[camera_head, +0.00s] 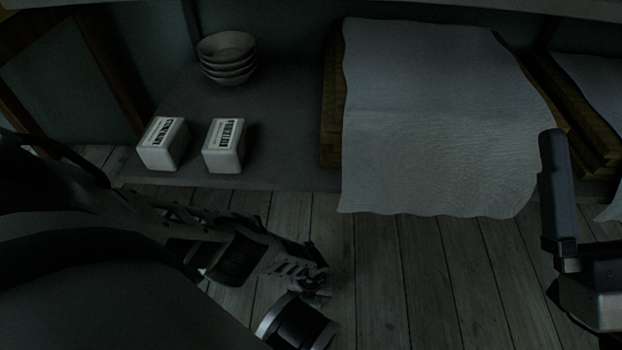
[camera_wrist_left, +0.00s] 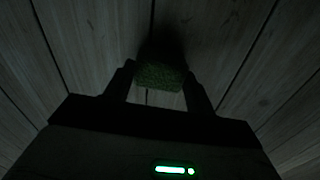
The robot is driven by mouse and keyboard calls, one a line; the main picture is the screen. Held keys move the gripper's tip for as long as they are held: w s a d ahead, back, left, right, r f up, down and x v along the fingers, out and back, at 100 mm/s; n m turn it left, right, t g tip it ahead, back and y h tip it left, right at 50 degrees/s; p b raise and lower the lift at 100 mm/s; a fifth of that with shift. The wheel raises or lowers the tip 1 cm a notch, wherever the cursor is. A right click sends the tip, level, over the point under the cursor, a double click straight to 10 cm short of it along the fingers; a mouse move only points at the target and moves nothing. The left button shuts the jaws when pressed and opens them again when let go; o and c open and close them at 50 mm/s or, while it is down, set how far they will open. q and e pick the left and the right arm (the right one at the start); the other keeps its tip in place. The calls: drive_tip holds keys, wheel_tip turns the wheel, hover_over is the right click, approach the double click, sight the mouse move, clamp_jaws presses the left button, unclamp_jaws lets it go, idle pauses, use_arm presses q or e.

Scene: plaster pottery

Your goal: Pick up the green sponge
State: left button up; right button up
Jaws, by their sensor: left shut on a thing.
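The green sponge (camera_wrist_left: 160,77) shows in the left wrist view as a dark green, rough block. My left gripper (camera_wrist_left: 159,72) is shut on it, with one finger at each side. Wooden floor boards show behind the sponge. In the head view my left arm reaches in from the left above the floor, with its end near the bottom middle. I cannot make out the sponge there. A dark upright part of my right arm or gripper (camera_head: 557,200) shows at the right edge, and its jaws cannot be made out.
A low grey shelf (camera_head: 290,120) holds two white labelled blocks (camera_head: 163,144) (camera_head: 224,147) and stacked bowls (camera_head: 227,60). A grey cloth (camera_head: 440,120) hangs over a wooden board and past the shelf's front edge. The plank floor (camera_head: 420,280) is clear in the middle. The scene is dark.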

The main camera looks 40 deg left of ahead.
use_arm(q)
drive_tip(key=shift+r, duration=0.15)
wheel_tip(320, 180, up, 4)
drive_tip(key=p, duration=0.4)
drive_tip(key=shift+r+p, duration=2.85)
drive_tip(key=shift+p, duration=0.2)
use_arm(e)
wheel_tip(320, 180, down, 12)
drive_tip(key=m+g+h, duration=0.5)
drive_tip(key=m+h, duration=0.3)
drive_tip(key=m, duration=0.2)
drive_tip(key=shift+s+h, duration=0.35)
drive_tip(key=shift+h, duration=0.05)
